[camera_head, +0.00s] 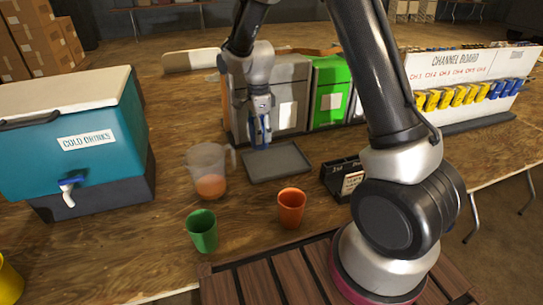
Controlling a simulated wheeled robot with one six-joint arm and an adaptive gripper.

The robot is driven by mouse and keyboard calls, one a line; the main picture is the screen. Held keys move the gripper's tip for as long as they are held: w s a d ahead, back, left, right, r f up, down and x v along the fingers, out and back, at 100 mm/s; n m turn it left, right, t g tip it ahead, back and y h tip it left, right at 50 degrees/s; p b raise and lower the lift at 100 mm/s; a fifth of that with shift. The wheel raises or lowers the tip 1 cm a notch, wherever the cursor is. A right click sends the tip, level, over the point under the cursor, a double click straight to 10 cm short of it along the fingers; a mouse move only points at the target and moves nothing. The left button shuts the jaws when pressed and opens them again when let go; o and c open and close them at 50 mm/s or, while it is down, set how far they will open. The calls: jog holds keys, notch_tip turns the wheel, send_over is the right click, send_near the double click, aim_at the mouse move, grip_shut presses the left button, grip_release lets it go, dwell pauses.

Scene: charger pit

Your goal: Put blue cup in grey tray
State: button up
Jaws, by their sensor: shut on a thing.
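My gripper (261,138) points down over the back left part of the grey tray (283,166). It is shut on the blue cup (254,131), of which only narrow blue parts show around the fingers. The cup is at or just above the tray's back left edge; I cannot tell whether it touches the tray. The tray is flat, shallow and otherwise empty, lying on the wooden table.
A clear jug (207,163) with orange drink stands left of the tray. An orange cup (291,207) and a green cup (202,231) stand in front. A dark card holder (343,179) is at right. A teal cooler (90,125) is at left.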

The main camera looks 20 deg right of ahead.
notch_tip(320, 180, down, 8)
jog(key=shift+f, duration=0.15)
dwell(0.3)
jog(key=o, duration=1.1)
jog(key=shift+f, duration=0.1)
